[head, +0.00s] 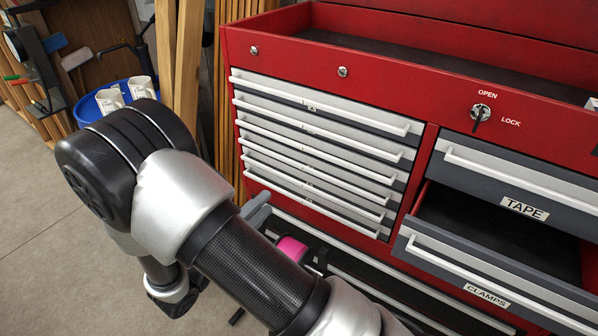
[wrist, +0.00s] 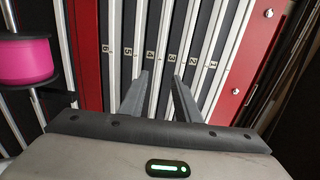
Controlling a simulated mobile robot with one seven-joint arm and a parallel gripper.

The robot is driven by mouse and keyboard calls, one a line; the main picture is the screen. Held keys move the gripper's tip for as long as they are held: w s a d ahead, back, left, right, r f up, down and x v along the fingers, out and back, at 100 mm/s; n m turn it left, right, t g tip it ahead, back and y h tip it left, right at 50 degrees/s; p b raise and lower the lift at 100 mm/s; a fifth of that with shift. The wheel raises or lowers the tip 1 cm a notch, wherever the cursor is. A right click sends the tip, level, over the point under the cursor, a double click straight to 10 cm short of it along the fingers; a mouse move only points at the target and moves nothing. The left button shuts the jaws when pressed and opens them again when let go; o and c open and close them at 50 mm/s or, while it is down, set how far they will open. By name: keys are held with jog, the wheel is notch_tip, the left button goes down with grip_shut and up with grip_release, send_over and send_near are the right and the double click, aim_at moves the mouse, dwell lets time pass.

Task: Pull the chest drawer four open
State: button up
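The red tool chest holds a stack of narrow grey drawers with long pale bar handles. Drawer four (head: 315,171) is the fourth from the top in the head view and looks shut, as do its neighbours. In the wrist view the stack appears turned sideways, and the drawer marked 4 (wrist: 150,56) lies ahead between the fingers' lines. My gripper (wrist: 161,84) is open and empty, its two grey fingers pointing at the drawer fronts around drawers four and three. Whether the tips touch a handle I cannot tell. In the head view my arm hides most of the gripper.
The CLAMPS drawer (head: 488,292) at the right stands open below the shut TAPE drawer (head: 524,208). A pink spool (head: 292,248) is below the stack, near my gripper. A blue bin (head: 88,104) with white mugs stands at left. Floor at lower left is clear.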

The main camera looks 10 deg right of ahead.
aim_at(303, 169)
jog(key=p+x, duration=0.1)
jog(key=x, duration=1.4)
jog(key=shift+w+d, duration=0.3)
grip_shut()
